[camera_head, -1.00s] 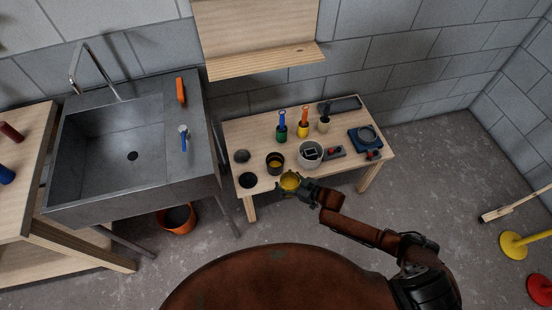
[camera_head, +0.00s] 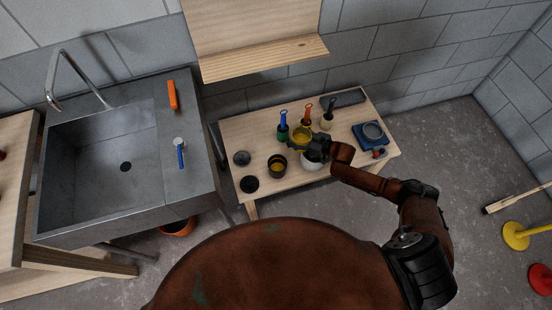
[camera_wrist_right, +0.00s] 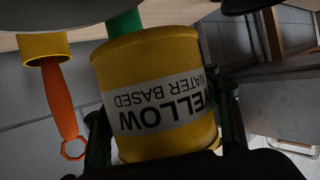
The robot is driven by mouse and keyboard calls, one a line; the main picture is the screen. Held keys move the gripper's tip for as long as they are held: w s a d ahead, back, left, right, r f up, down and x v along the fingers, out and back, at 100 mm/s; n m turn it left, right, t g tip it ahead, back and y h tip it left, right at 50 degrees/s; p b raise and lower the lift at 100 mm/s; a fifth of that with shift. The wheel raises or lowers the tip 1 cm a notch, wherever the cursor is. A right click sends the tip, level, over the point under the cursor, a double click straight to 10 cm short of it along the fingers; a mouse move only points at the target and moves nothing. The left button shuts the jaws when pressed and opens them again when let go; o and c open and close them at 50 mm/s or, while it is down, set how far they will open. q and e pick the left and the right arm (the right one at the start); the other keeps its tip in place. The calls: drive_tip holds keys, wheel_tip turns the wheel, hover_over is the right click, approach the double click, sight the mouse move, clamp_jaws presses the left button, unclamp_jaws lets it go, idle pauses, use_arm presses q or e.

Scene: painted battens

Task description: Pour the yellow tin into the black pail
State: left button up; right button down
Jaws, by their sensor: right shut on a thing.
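My right gripper (camera_head: 318,146) is shut on the yellow tin (camera_head: 302,136). It holds the tin over the back half of the small table, in front of the brushes. In the right wrist view the tin (camera_wrist_right: 158,90) fills the middle, its label upside down like the rest of that picture, so it looks near upright. The black pail (camera_head: 277,171) stands on the table to the front left of the tin, apart from it. Yellow shows inside the pail. My left gripper is not in view.
A pale pot (camera_head: 311,164) stands under my right gripper, partly hidden. Brushes with blue (camera_head: 283,118) and orange (camera_head: 307,112) handles stand behind. Two dark discs (camera_head: 249,184) lie at the left end, a blue item (camera_head: 369,136) at the right. A wooden shelf (camera_head: 265,58) overhangs behind.

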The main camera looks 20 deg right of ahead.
drive_tip(key=shift+s+d+r, duration=0.15)
drive_tip(key=shift+d, duration=0.1)
drive_tip(key=shift+s+p, duration=0.1)
drive_tip(key=shift+p, duration=0.3)
drive_tip(key=shift+s+a+f+n+h+p, duration=0.1)
drive_tip(key=shift+a+f+n+h+p, duration=0.25)
drive_tip(key=shift+a+n+h+p, duration=0.2)
drive_tip(key=shift+s+a+r+n+h+p, duration=0.1)
drive_tip(key=shift+a+r+n+h+p, duration=0.2)
drive_tip(key=shift+p, duration=0.35)
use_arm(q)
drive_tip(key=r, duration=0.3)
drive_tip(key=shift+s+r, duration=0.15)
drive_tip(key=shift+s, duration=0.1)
use_arm(e)
drive_tip(key=shift+s+a+f+n+t+h, duration=0.1)
drive_tip(key=shift+s+a+n+t+h, duration=0.15)
drive_tip(key=shift+a+n+h, duration=0.35)
drive_tip(key=shift+s+a+f+n+t+h, duration=0.15)
drive_tip(key=shift+a+n+t+h, duration=0.2)
drive_tip(key=shift+n, duration=0.3)
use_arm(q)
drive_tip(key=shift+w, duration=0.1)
use_arm(e)
drive_tip(key=shift+a+r+h, duration=0.2)
drive_tip(key=shift+h, duration=0.1)
